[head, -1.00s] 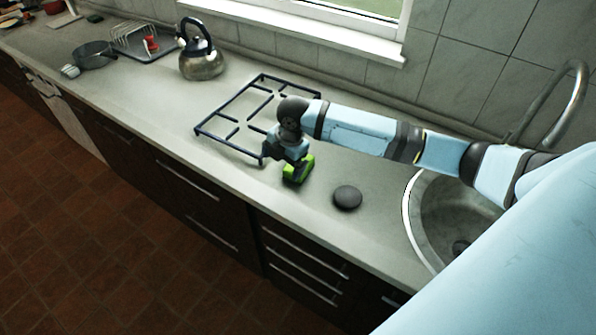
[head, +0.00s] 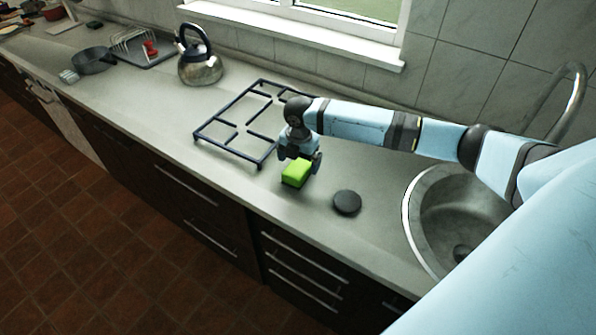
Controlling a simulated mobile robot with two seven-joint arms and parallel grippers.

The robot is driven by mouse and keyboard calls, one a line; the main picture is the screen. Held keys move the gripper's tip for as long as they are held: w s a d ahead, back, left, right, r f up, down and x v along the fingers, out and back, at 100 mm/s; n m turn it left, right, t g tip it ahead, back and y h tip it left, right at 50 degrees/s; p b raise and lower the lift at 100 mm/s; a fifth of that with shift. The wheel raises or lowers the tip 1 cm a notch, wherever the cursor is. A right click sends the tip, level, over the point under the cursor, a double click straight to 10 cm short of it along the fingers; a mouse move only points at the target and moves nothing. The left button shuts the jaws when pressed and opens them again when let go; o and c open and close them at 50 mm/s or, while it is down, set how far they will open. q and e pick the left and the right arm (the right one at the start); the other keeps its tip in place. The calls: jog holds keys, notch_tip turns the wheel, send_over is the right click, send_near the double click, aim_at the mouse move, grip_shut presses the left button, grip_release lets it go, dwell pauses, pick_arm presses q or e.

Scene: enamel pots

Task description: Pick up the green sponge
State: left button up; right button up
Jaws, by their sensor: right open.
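The green sponge (head: 295,174) lies on the grey countertop in the head view, just right of the black hob grate. My right gripper (head: 300,160) is over the sponge from behind and above, pointing down with its jaws open. The gripper hides part of the sponge's far side. I cannot tell whether the fingers touch it. My left gripper is not in view.
A dark round disc (head: 347,203) lies right of the sponge, and the sink (head: 420,205) is further right. The black hob grate (head: 221,147) is to the left, with a kettle (head: 199,67) behind it. The front edge of the counter is near.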

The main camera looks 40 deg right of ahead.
aim_at(298, 167)
jog(key=f, duration=0.3)
jog(key=shift+w+d+f, duration=0.1)
jog(key=shift+w+f, duration=0.3)
jog(key=shift+f+p, duration=0.3)
jog(key=shift+f, duration=0.25)
jog(key=c, duration=1)
jog(key=shift+r, duration=0.15)
notch_tip(298, 167, up, 20)
jog(key=b, duration=0.1)
